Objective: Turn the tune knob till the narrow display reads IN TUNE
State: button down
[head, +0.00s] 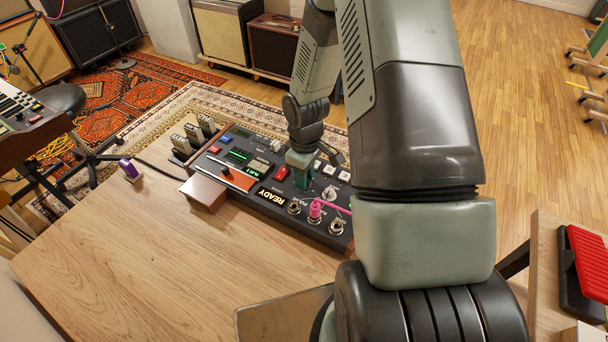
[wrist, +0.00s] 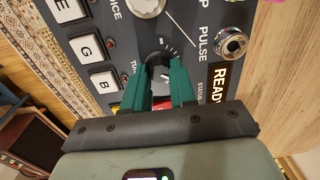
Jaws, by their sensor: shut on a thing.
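The dark tune knob (wrist: 159,58) is on the console's black panel (wrist: 118,48), with part of its label beside it. My gripper (wrist: 160,73) has green fingers, one on each side of the knob, and is shut on it. In the head view my gripper (head: 301,181) points down at the console (head: 222,180); the knob is hidden there. The narrow display (head: 271,195) reads READY in the head view. In the wrist view this display (wrist: 217,88) is partly cut off behind my gripper.
A pale voice knob (wrist: 147,6) and white keys (wrist: 92,48) lie close to the tune knob. A pink plug (head: 315,210) with a cable stands in a jack near my gripper.

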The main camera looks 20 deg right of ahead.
jog(key=shift+m, duration=1.2)
jog(key=c, duration=0.9)
grip_release()
notch_tip(320, 180, up, 11)
jog(key=shift+d, duration=0.15)
jog(key=shift+w, duration=0.1)
